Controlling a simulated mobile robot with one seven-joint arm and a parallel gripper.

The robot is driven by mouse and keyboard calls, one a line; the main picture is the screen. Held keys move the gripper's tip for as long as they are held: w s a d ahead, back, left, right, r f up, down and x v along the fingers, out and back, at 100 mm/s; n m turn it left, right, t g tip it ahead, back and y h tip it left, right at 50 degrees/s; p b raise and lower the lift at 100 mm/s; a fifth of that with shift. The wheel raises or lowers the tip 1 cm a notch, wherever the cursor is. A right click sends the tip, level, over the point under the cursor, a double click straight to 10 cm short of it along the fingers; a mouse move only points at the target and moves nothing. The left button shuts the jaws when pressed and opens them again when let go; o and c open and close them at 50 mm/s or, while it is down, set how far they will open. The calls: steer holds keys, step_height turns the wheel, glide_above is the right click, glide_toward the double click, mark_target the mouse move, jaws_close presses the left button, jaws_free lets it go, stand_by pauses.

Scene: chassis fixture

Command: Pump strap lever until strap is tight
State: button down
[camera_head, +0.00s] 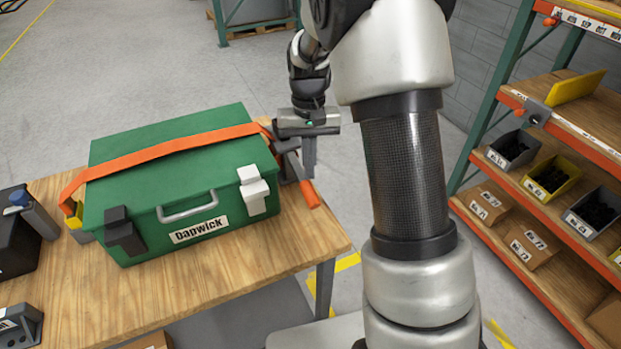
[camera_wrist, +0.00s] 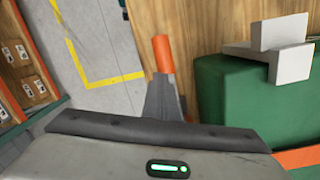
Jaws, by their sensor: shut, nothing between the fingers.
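A green case (camera_head: 180,180) labelled "Dapwick" sits on the wooden table. An orange strap (camera_head: 165,148) runs across its lid from left to right and looks fairly flat there. At the case's right side is a grey ratchet with an orange-tipped lever (camera_head: 308,194), which points toward the table's front right. The lever's orange end (camera_wrist: 163,54) also shows in the wrist view, beyond my gripper body. My gripper (camera_head: 308,172) is shut and empty, pointing down right beside the ratchet and lever. I cannot tell whether it touches the lever.
The case has a white latch (camera_head: 254,190) and a dark latch (camera_head: 124,231) in front. Dark items stand at the table's left edge. A shelf rack with bins (camera_head: 551,177) stands at right. Floor between table and rack is partly open, with yellow lines.

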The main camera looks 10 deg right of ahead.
step_height(320, 180, up, 17)
steer(key=w+p, duration=0.1)
steer(key=shift+w+d+r+p, duration=0.15)
steer(key=shift+w+p, duration=0.15)
steer(key=shift+p, duration=0.1)
stand_by(0.6)
steer(key=s+r+n+t+p, duration=0.1)
steer(key=s+r+t+p, duration=0.3)
steer(key=s+r, duration=0.75)
steer(key=s+f+n+t+p, duration=0.1)
steer(key=s+f+t+p, duration=0.1)
steer(key=s, duration=1.1)
steer(key=shift+s+a+f+t, duration=0.15)
steer(key=shift+a+f+t, duration=0.05)
steer(key=shift+a+t, duration=0.2)
